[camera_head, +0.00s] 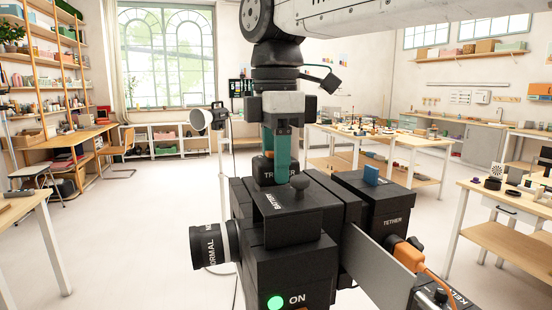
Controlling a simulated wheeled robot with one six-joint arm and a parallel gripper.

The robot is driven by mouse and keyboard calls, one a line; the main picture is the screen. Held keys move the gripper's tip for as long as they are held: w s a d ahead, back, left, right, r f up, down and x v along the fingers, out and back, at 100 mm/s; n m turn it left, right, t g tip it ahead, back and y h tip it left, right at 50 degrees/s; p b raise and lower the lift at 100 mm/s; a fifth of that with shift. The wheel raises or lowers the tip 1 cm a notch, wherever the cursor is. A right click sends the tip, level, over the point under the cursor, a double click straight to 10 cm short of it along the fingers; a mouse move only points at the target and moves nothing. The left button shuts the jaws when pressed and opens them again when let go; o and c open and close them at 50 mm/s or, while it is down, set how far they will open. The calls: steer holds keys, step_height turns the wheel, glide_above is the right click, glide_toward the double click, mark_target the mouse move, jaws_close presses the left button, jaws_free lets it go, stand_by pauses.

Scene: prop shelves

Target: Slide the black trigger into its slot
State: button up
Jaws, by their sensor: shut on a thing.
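The black trigger (264,178) is a dark block with white lettering, partly covered by my fingers. My gripper (277,160) points down with teal fingers and is shut on the trigger. It holds the trigger upright at the back of the black camera-like prop (290,255), behind the part lettered "BATTERY" (279,203). The slot does not show; the prop and my gripper cover that area. I cannot tell whether the trigger is inside the slot or just above or behind it.
The prop has a lens lettered "NORMAL" (213,245) at left, a lit green button (275,302) in front, and a "TETHER" block (388,215) with an orange plug (407,252) at right. A grey plate (378,268) sticks out right. Tables stand around; the floor between is clear.

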steer(key=o, duration=1.1)
step_height(320, 180, up, 8)
steer(key=shift+a+f, duration=0.1)
steer(key=shift+s, duration=0.1)
